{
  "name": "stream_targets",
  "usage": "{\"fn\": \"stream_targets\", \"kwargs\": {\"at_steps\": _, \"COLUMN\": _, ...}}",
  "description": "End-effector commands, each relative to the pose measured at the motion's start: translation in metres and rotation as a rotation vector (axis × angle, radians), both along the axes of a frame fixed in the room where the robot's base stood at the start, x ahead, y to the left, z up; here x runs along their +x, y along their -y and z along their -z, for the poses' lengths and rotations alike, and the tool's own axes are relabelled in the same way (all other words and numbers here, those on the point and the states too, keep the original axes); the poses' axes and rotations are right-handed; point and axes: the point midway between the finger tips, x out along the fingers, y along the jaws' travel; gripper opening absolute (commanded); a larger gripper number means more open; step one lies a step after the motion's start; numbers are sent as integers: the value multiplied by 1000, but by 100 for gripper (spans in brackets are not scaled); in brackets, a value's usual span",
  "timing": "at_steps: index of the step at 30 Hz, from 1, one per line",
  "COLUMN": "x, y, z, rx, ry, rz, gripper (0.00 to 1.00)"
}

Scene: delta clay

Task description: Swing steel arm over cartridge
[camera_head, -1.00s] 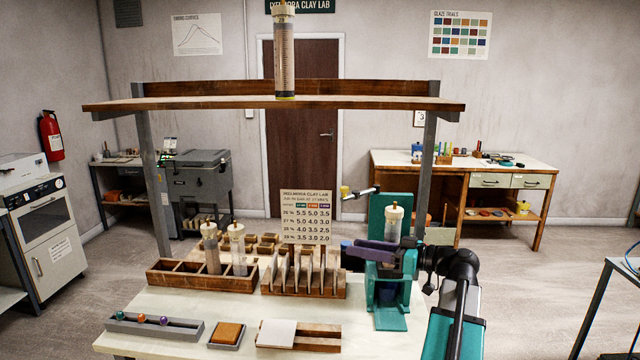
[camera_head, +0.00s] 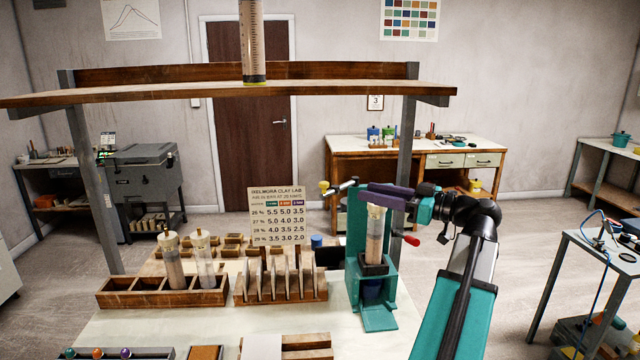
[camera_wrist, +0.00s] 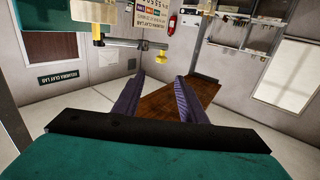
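The clear, clay-filled cartridge (camera_head: 374,238) stands upright in the teal press (camera_head: 356,250) on the bench, its pale cap just below my gripper. The steel arm (camera_head: 343,187) sticks out to the left from the top of the press, with a yellow knob at its outer end. It is not over the cartridge. In the wrist view the steel arm (camera_wrist: 125,43) lies beyond my fingertips, with yellow parts at both ends. My gripper (camera_head: 366,191) has purple fingers and is at the height of the steel arm. In the wrist view the fingers are apart with nothing between them.
A wooden rack (camera_head: 165,292) with two cartridges and a slotted wooden rack (camera_head: 280,290) stand left of the press. A shelf (camera_head: 240,92) carrying a tall cylinder spans above. A red-tipped lever (camera_head: 411,240) projects right of the press.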

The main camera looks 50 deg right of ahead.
Motion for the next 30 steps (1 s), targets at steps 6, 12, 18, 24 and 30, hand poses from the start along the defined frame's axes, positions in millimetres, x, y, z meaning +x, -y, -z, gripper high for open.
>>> {"fn": "stream_targets", "kwargs": {"at_steps": 6, "x": 8, "y": -5, "z": 0, "rx": 1, "ry": 0, "rz": -9, "gripper": 38}}
{"fn": "stream_targets", "kwargs": {"at_steps": 12, "x": 24, "y": -11, "z": -1, "rx": 1, "ry": -1, "rz": -13, "gripper": 38}}
{"fn": "stream_targets", "kwargs": {"at_steps": 18, "x": 48, "y": -18, "z": -2, "rx": 1, "ry": 0, "rz": -14, "gripper": 38}}
{"fn": "stream_targets", "kwargs": {"at_steps": 24, "x": 72, "y": -24, "z": -2, "rx": 2, "ry": -1, "rz": -14, "gripper": 38}}
{"fn": "stream_targets", "kwargs": {"at_steps": 30, "x": 98, "y": -31, "z": -2, "rx": 1, "ry": -1, "rz": -15, "gripper": 38}}
